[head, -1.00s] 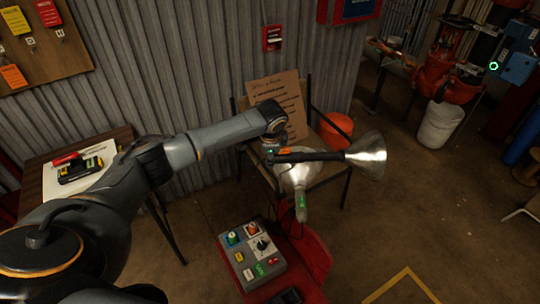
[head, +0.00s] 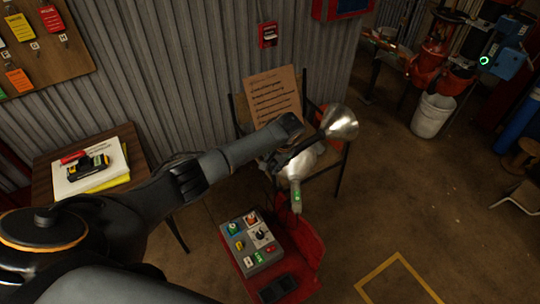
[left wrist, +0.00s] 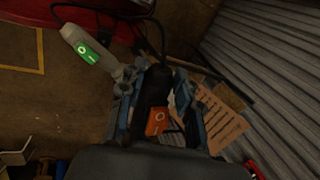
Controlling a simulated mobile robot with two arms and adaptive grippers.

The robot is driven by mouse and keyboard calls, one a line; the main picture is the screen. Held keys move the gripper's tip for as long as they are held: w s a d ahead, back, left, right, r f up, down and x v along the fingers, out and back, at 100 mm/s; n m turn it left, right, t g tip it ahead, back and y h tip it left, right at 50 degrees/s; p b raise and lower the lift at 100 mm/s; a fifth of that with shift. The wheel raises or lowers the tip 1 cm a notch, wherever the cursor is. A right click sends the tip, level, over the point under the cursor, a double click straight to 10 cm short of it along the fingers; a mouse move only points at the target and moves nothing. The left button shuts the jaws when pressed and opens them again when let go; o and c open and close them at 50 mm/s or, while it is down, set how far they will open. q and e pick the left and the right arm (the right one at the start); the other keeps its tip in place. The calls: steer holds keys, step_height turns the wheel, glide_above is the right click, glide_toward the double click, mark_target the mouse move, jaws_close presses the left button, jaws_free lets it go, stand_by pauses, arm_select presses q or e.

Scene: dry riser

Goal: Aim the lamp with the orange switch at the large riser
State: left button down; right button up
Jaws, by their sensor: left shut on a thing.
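My left gripper (head: 283,152) is shut on the black handle of a lamp. The lamp's silver cone-shaped reflector (head: 340,122) opens up and to the right in the head view. In the left wrist view the lamp's orange switch (left wrist: 158,121) shows between the fingers of the left gripper (left wrist: 155,110). A second lamp, pale with a green switch (head: 296,196), hangs or rests just below; its green switch also shows in the left wrist view (left wrist: 87,52). Red riser pipework (head: 435,50) stands at the upper right, partly cut off. My right gripper is out of view.
A chair (head: 341,168) with a cardboard sign (head: 275,98) stands behind the lamps. A grey control box (head: 251,243) sits on a red surface below. A white bucket (head: 433,115) stands under the pipework. Open floor lies at the right.

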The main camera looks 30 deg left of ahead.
arm_select(q)
steer(key=shift+s+d+n+p, duration=0.15)
steer(key=shift+d+n+p, duration=0.15)
steer(key=shift+d+n, duration=0.3)
steer(key=shift+a, duration=0.1)
steer(key=c, duration=0.9)
jaws_free()
steer(key=v, duration=1.2)
steer(key=shift+w, duration=0.25)
